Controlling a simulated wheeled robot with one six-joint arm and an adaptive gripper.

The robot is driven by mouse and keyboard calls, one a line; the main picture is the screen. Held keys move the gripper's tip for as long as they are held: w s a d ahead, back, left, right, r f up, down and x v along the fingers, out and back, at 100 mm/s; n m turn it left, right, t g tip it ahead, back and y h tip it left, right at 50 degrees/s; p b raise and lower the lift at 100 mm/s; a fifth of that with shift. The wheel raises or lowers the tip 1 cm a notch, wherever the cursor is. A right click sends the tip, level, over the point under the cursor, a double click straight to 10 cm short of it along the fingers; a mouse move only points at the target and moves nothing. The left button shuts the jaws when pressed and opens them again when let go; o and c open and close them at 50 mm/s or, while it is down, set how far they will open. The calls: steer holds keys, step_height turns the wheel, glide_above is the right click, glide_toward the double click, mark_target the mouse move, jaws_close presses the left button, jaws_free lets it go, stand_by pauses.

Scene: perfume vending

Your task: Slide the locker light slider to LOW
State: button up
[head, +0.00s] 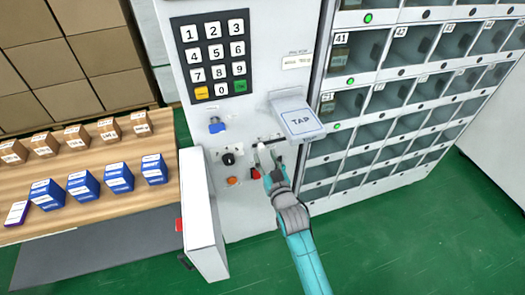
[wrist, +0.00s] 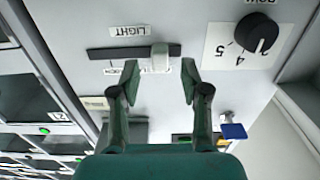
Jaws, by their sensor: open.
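The light slider's pale knob (wrist: 159,55) sits on a dark horizontal slot (wrist: 110,53), toward the slot's right end in the wrist view. A white LIGHT label (wrist: 130,31) is beside the slot. Another label on the slot's other side is partly hidden behind the knob and a fingertip, and its words are hard to read. My gripper (wrist: 159,78) is open, one fingertip on each side of the knob in that view, and I cannot tell whether either touches it. In the head view my gripper (head: 266,156) is at the grey panel, covering much of the slider.
A black numbered dial (wrist: 257,32) is close to the slider. A blue padlock (head: 216,125), a TAP reader (head: 297,117) and a keypad (head: 212,58) are on the same panel. An open white door (head: 201,215) juts out at left. Lockers (head: 385,95) stand at right.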

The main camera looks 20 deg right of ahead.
mark_target(262, 151)
steer(key=shift+w, duration=1.85)
jaws_close()
